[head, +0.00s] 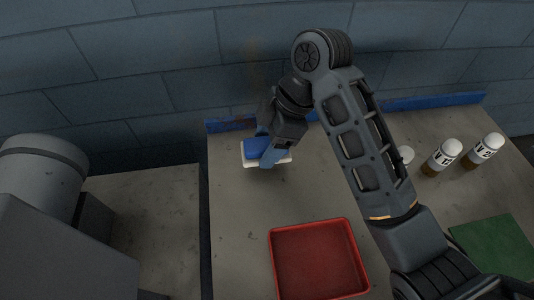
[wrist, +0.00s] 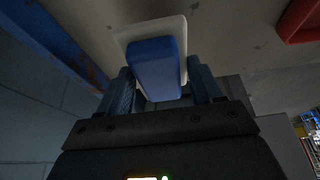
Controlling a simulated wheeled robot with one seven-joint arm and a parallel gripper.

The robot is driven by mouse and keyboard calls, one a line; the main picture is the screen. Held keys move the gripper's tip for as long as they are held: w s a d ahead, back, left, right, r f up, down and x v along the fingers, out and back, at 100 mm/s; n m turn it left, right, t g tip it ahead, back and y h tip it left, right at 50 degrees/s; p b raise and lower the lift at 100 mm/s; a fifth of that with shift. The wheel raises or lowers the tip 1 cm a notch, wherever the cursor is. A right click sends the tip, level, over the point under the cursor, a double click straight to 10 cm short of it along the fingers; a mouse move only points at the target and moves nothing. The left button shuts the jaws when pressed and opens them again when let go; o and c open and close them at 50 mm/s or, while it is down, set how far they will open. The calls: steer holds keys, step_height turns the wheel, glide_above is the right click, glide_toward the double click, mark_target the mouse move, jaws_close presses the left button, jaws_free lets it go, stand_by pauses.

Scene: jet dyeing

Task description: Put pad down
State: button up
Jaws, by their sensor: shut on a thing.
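The pad (head: 251,147) has a blue upper part and a wider white layer under it. It is at the back left of the grey table, near the blue back edge. My gripper (head: 268,152) is shut on it, with blue fingers on its two sides. In the wrist view the pad's blue part (wrist: 155,68) lies between the fingers of my gripper (wrist: 161,85), and its white layer shows beyond. I cannot tell whether the white layer touches the tabletop or hangs just above it.
A red tray (head: 318,262) stands at the front middle of the table (head: 235,215). A green mat (head: 494,248) lies at the front right. The tabletop left of the tray is clear.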

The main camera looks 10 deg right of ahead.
steer(key=shift+f+p, duration=0.55)
steer(key=shift+f, duration=1.15)
steer(key=shift+f, duration=0.2)
steer(key=o, duration=0.9)
steer(key=shift+o, duration=0.2)
steer(key=shift+f+b, duration=0.15)
steer(key=shift+b, duration=0.2)
steer(key=v, duration=0.7)
steer(key=shift+w, duration=0.2)
steer(key=shift+d+r+p, duration=0.25)
steer(key=shift+r+p, duration=0.2)
steer(key=shift+r, duration=0.05)
steer(key=shift+s, duration=0.15)
